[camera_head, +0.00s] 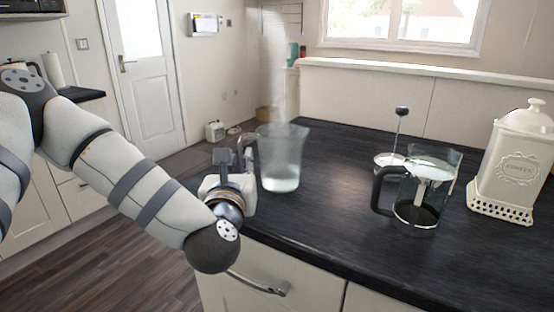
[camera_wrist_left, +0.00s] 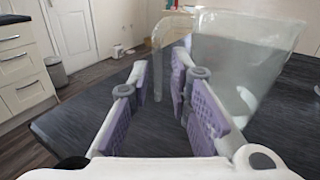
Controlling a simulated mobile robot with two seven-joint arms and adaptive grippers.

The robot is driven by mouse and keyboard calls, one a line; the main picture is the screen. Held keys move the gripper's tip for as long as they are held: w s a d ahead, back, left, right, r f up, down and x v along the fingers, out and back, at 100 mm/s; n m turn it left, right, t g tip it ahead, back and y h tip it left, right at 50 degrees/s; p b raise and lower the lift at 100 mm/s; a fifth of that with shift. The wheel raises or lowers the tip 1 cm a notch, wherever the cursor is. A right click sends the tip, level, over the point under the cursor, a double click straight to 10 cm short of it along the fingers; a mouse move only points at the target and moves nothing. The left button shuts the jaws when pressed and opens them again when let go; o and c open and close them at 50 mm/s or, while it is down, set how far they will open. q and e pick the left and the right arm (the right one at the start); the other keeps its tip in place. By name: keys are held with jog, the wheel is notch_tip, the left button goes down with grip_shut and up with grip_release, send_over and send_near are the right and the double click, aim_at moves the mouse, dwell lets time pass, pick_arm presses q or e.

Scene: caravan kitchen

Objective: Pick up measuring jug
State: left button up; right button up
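The measuring jug (camera_head: 284,160) is clear and stands upright near the left edge of the dark worktop (camera_head: 330,240). In the left wrist view the jug (camera_wrist_left: 245,50) fills the upper right, with its handle (camera_wrist_left: 157,62) on its left side. My left gripper (camera_head: 232,165) is just left of the jug, at handle height. In the left wrist view my left gripper (camera_wrist_left: 160,78) has its purple-padded fingers apart, with the handle showing in the gap between the tips. I cannot tell whether the handle is inside the gap or just beyond it. My right gripper is not in view.
A glass coffee press (camera_head: 418,200) with a black handle stands right of the jug. Its plunger (camera_head: 400,135) is behind it. A cream canister (camera_head: 510,165) stands at the far right. The worktop between jug and press is clear. A drawer handle (camera_head: 258,284) sticks out below.

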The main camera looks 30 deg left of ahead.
aim_at(240, 156)
pick_arm(q)
jog(key=x, duration=0.4)
jog(key=shift+a+r, duration=0.1)
jog(key=shift+a, duration=0.05)
grip_shut()
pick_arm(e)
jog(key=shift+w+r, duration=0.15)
pick_arm(q)
jog(key=shift+r, duration=0.15)
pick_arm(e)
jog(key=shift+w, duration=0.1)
